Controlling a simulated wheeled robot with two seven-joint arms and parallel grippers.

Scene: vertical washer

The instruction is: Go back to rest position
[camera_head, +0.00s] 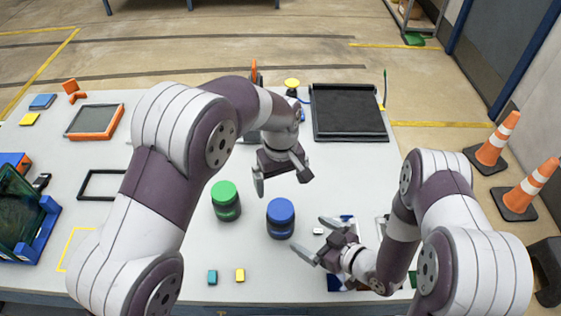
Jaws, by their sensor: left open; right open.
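My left gripper (282,178) hangs over the middle of the white table (170,292), its fingers spread and empty. It is above and behind the green-lidded jar (225,201) and the blue-lidded jar (280,219), which stand upright side by side. My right gripper (312,240) is low at the right of the blue-lidded jar, fingers apart and empty, pointing left. Whether a fingertip touches that jar is hard to tell. My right forearm partly hides a blue, white and red flat item (347,220) beneath it.
A black tray (348,112) lies at the back right and an orange-framed tray (94,121) at the back left. A black frame (101,185) and blue bin (40,232) are at left. Small teal (212,277) and yellow blocks (240,275) lie in front. Traffic cones (497,139) stand beyond the right edge.

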